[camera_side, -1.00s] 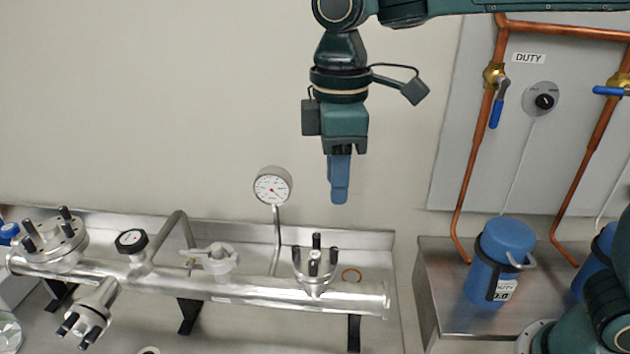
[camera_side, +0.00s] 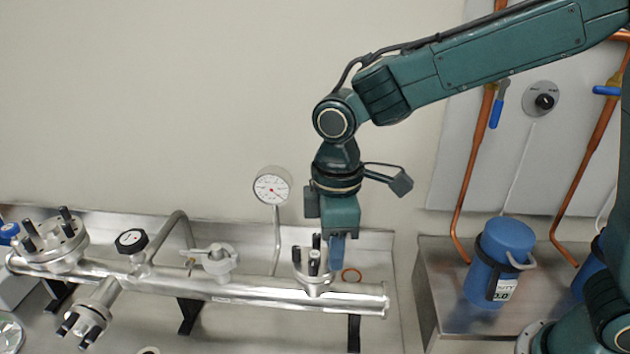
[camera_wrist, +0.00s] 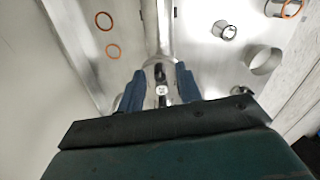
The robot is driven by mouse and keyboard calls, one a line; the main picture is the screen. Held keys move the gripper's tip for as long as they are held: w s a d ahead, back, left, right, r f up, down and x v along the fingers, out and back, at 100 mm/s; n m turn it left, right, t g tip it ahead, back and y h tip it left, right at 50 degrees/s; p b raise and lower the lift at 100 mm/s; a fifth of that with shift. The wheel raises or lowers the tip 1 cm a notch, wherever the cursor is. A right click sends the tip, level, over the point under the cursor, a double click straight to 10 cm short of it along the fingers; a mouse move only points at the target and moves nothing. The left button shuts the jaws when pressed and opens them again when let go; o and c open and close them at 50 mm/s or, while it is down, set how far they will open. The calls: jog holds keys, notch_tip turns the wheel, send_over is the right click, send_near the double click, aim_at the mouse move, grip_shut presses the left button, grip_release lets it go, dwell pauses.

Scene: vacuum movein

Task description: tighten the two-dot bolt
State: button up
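The right flange (camera_side: 314,283) on the steel pipe carries several upright black bolts (camera_side: 314,262). No dot marks can be read, so I cannot tell which is the two-dot bolt. My gripper (camera_side: 337,262) points down at the right side of this flange, its blue fingers level with the bolts. In the wrist view my gripper (camera_wrist: 160,90) has its two blue fingers apart, with a dark bolt (camera_wrist: 160,73) and a small bright round head (camera_wrist: 161,90) showing between them. I see no contact on either. The fingers hide part of the flange.
The steel pipe (camera_side: 250,288) also carries a dial gauge (camera_side: 271,186), a white valve (camera_side: 215,260) and a left flange (camera_side: 50,245) with black bolts. A copper ring (camera_side: 352,275) lies close to my gripper. A blue canister (camera_side: 503,262) stands right.

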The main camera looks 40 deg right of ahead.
jog(key=shift+f, duration=0.15)
jog(key=shift+c, duration=0.4)
grip_shut()
jog(key=shift+m, duration=0.4)
jog(key=m, duration=0.4)
jog(key=shift+m, duration=2.2)
jog(key=shift+o, duration=0.4)
grip_release()
